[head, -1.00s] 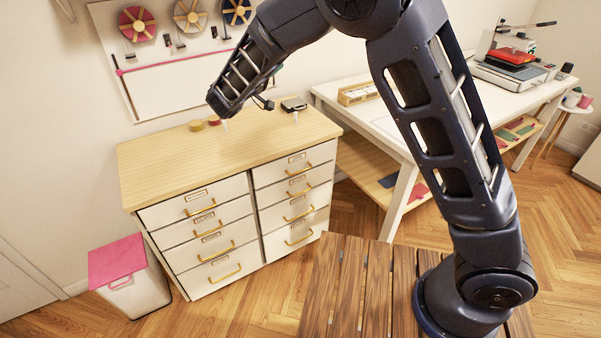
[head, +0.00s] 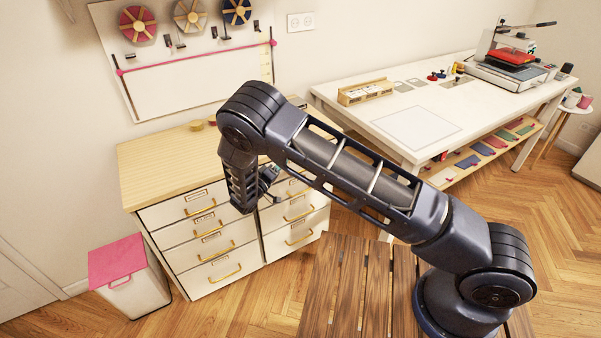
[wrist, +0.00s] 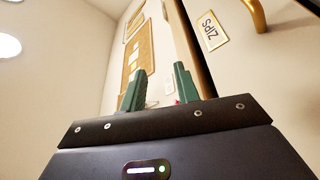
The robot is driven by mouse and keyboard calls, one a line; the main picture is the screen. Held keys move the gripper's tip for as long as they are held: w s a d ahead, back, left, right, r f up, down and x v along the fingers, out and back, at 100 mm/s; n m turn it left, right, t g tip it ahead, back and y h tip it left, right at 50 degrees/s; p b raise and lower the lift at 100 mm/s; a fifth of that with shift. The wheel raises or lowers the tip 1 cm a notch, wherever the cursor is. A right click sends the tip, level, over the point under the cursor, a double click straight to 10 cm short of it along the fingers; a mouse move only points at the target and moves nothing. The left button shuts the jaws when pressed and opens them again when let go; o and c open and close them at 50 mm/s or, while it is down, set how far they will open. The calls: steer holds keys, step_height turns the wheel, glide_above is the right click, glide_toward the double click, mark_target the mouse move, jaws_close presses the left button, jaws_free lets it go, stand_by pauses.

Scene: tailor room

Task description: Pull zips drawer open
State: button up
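The drawer labelled ZIPS shows in the wrist view, its label (wrist: 213,30) tilted and its brass handle (wrist: 256,14) at the top edge. The drawer lies beside a brown wooden edge, which looks like the cabinet's top. My gripper (wrist: 160,70) has two green fingers, apart with nothing between them. The handle is up and right of the fingers and not touched. In the head view the wooden-topped drawer cabinet (head: 165,169) has two columns of white drawers, seemingly all shut. Labels are unreadable there.
A white bin with a pink lid (head: 117,261) stands left of the cabinet. A white worktable (head: 462,112) with a press stands to the right. A slatted wooden surface (head: 345,290) is in front, beneath my arm.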

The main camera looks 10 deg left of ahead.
step_height(320, 180, down, 13)
steer(key=x, duration=1)
steer(key=shift+w+d, duration=0.15)
steer(key=shift+w, duration=0.2)
jaws_close()
